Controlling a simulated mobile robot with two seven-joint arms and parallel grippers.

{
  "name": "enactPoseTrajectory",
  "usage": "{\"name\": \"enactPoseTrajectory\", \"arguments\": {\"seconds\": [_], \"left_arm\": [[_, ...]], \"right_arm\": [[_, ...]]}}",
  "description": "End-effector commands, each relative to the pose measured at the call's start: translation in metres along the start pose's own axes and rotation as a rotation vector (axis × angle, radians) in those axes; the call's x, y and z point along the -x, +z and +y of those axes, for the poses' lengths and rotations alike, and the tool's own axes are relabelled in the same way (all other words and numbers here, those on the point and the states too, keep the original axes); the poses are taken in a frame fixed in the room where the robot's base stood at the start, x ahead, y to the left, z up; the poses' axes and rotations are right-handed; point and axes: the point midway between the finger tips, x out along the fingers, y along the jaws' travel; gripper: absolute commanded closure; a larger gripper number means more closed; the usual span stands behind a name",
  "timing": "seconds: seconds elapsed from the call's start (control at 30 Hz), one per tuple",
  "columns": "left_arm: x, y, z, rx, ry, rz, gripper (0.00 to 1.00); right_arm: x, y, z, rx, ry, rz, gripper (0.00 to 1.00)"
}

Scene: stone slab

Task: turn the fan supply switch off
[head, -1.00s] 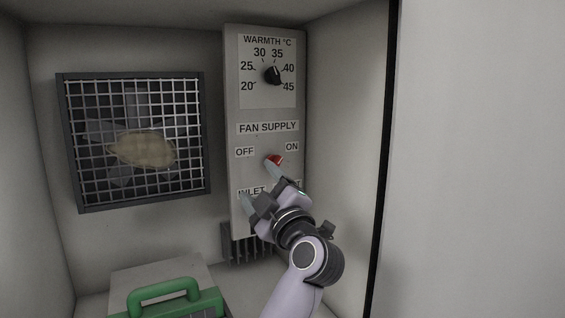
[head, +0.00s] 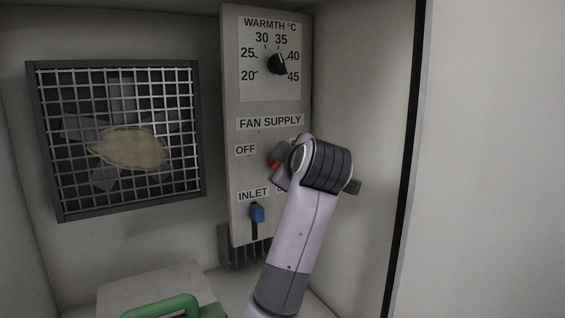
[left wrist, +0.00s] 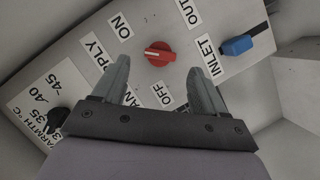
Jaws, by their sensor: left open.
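The fan supply switch is a red rotary knob (head: 272,161) on the grey control panel, partly hidden behind my gripper in the head view. In the left wrist view the red knob (left wrist: 159,54) shows whole, its ridge turned toward the ON side. The OFF label (head: 245,150) is left of it; the ON label is mostly covered. My left gripper (head: 277,167) is at the panel in front of the knob. Its fingers (left wrist: 159,68) are open, one on each side of the knob; contact cannot be told. My right gripper is not in view.
The warmth dial (head: 277,64) sits above on the panel (head: 233,105), and a blue inlet slider (head: 257,214) below. A grille (head: 33,140) with a fan behind it is at left. A green handle (head: 160,307) is at the bottom. A side wall (head: 365,100) stands close at right.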

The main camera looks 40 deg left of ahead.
Motion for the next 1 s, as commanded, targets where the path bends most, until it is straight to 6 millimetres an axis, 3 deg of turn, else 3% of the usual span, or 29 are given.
{"name": "enactPoseTrajectory", "arguments": {"seconds": [0.3, 0.67, 0.83, 0.87, 1.0], "left_arm": [[-0.045, -0.001, 0.000, -0.001, -0.001, 0.004, 0.28], [-0.052, 0.000, -0.001, 0.002, 0.000, 0.002, 0.28], [-0.052, 0.000, -0.001, 0.002, 0.000, 0.002, 0.80], [-0.052, 0.000, -0.001, 0.002, 0.000, 0.002, 0.84], [-0.052, 0.000, -0.001, 0.004, 0.000, 0.002, 0.84]], "right_arm": [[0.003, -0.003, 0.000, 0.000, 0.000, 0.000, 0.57], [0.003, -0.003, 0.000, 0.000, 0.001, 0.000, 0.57], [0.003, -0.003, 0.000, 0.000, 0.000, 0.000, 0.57], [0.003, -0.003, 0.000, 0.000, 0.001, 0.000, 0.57], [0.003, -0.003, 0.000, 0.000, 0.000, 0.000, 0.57]]}}
